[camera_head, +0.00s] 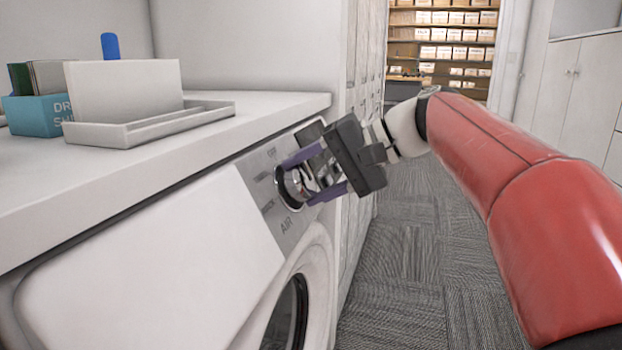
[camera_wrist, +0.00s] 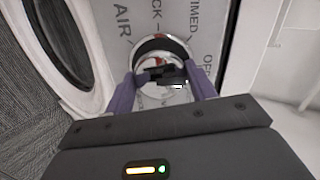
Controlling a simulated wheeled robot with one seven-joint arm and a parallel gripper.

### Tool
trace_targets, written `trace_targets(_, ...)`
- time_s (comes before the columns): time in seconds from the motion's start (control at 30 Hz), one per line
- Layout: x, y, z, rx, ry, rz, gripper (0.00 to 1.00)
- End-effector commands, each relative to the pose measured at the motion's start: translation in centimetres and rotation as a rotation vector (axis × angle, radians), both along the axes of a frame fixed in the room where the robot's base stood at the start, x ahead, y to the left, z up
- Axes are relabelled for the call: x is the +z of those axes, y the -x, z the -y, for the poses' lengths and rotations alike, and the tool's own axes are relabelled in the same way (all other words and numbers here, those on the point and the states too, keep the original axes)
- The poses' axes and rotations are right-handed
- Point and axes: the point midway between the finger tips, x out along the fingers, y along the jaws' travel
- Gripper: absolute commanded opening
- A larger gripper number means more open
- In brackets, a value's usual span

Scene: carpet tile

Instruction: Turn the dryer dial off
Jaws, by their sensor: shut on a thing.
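The white dryer (camera_head: 150,265) stands under the counter, with a grey control panel (camera_head: 262,190) at its upper right. The round chrome dial (camera_head: 291,188) sits on this panel, ringed by printed labels. In the wrist view the dial (camera_wrist: 162,50) is at the upper middle, with "AIR", "TIMED" and part of an "OF" label around it. My gripper (camera_head: 303,178) has its two purple fingers on either side of the dial and is shut on it. In the wrist view my gripper (camera_wrist: 163,88) partly covers the dial, and its pointer direction is unclear.
A white counter (camera_head: 215,135) overhangs the dryer top. On it are a white tray (camera_head: 150,127) holding a white block and a teal box (camera_head: 38,112). The round dryer door (camera_head: 295,310) is below the panel. Carpeted floor (camera_head: 400,270) is open at right.

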Motion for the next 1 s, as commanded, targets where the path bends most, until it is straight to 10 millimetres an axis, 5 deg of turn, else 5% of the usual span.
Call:
trace_targets(0.3,0.0,0.0,0.0,0.002,0.001,0.000,0.33)
trace_targets(0.33,0.0,0.0,0.0,0.002,0.001,0.000,0.59)
trace_targets(0.47,0.0,0.0,0.0,0.001,0.001,-0.001,0.76)
trace_targets(0.77,0.1,0.0,0.2,0.000,0.000,0.000,0.77)
trace_targets(1.0,1.8,0.7,2.9,-0.004,0.001,0.002,0.77)
